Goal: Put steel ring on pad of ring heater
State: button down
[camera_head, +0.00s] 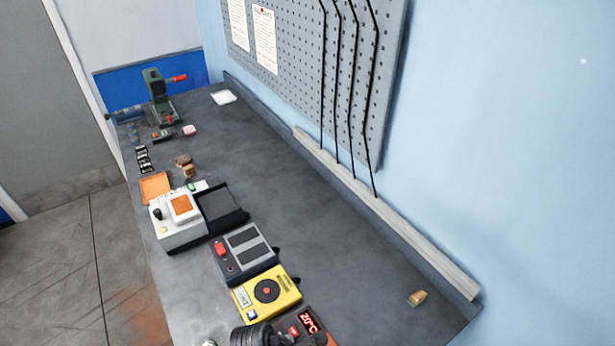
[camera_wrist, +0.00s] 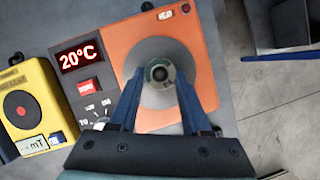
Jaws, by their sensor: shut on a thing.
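The ring heater shows in the wrist view as an orange plate (camera_wrist: 128,32) with a round grey pad (camera_wrist: 150,47). Beside it is a dark panel with a red 20°C display (camera_wrist: 80,55), which also shows at the bottom edge of the head view (camera_head: 308,322). My gripper (camera_wrist: 160,82) is shut on the steel ring (camera_wrist: 159,72), a small ring with a dark opening, seen nearly end-on. The ring is over the pad, near its middle. I cannot tell whether it touches the pad. The fingers hide part of the pad's near side.
A yellow device (camera_head: 267,291) stands beside the heater, then a grey box (camera_head: 246,252) and a white device with an orange top (camera_head: 180,222). The bench's middle (camera_head: 290,190) is clear. A pegboard (camera_head: 330,70) hangs behind.

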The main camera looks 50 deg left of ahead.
jog(key=shift+f, duration=0.1)
jog(key=shift+c, duration=1.8)
grip_release()
